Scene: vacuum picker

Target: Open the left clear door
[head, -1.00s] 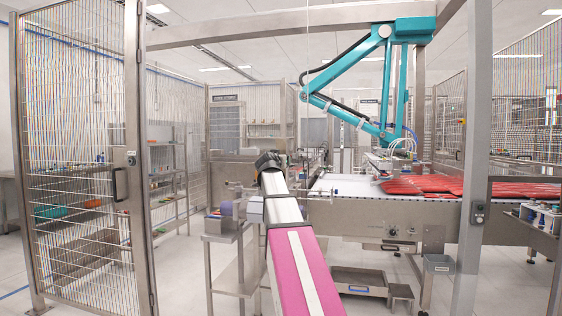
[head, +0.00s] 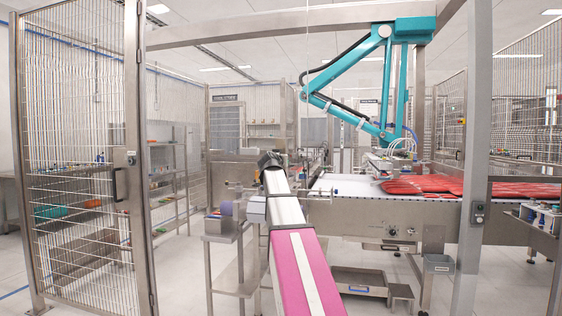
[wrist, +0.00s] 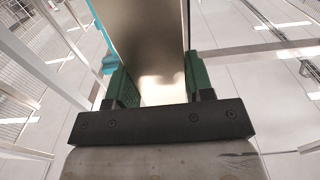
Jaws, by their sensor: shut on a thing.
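My pink and white arm reaches forward in the head view, and its dark end (head: 270,160) is in the middle of the picture. The fingers are too small to make out there. In the wrist view my gripper (wrist: 161,82) has green fingers closed on both sides of a smooth, flat metal bar (wrist: 140,30). I cannot tell which part of the door this bar is. A faint upright line (head: 307,30) at the top of the head view may be an edge of a clear panel. The rest of the clear doors is hard to make out.
A wire-mesh panel with a handle (head: 118,184) stands at the left. A grey post (head: 475,150) stands at the right. Behind are a conveyor (head: 350,184) with red packs (head: 415,185), a teal picker arm (head: 345,70) and a small metal stand (head: 222,228).

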